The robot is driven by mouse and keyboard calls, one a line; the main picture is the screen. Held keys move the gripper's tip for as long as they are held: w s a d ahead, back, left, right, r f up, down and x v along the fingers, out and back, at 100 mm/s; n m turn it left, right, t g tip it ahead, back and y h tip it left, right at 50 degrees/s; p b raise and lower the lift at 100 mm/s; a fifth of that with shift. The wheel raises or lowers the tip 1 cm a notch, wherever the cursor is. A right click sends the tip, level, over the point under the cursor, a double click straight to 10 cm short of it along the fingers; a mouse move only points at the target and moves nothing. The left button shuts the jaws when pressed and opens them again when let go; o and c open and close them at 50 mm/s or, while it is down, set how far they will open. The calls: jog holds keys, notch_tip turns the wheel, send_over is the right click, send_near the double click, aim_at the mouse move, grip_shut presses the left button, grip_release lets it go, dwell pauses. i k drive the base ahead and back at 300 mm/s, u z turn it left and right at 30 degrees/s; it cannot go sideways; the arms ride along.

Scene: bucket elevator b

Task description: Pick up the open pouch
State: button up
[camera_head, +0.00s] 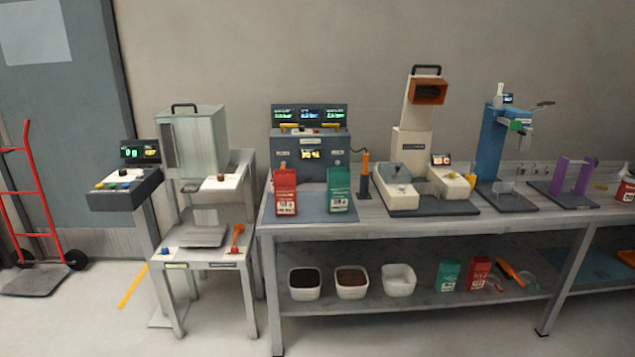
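Two pouches stand upright on the blue-grey mat on the bench top: a red pouch (286,193) on the left and a green pouch (340,191) on the right. On the lower shelf stand another green pouch (448,275) and another red pouch (479,272), side by side. All have pale labels. The pouch tops are too small to tell which one is open. My gripper is not in view.
A grey machine with lit displays (310,155) stands behind the bench-top pouches, with an orange-handled tool (365,175) to its right. White tubs (305,284) sit on the shelf. A weighing stand (200,240) is left of the bench (400,225). Floor in front is clear.

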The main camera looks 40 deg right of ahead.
aim_at(339, 179)
jog(key=u, duration=0.05)
jog(key=i, duration=0.85)
jog(key=u, duration=0.05)
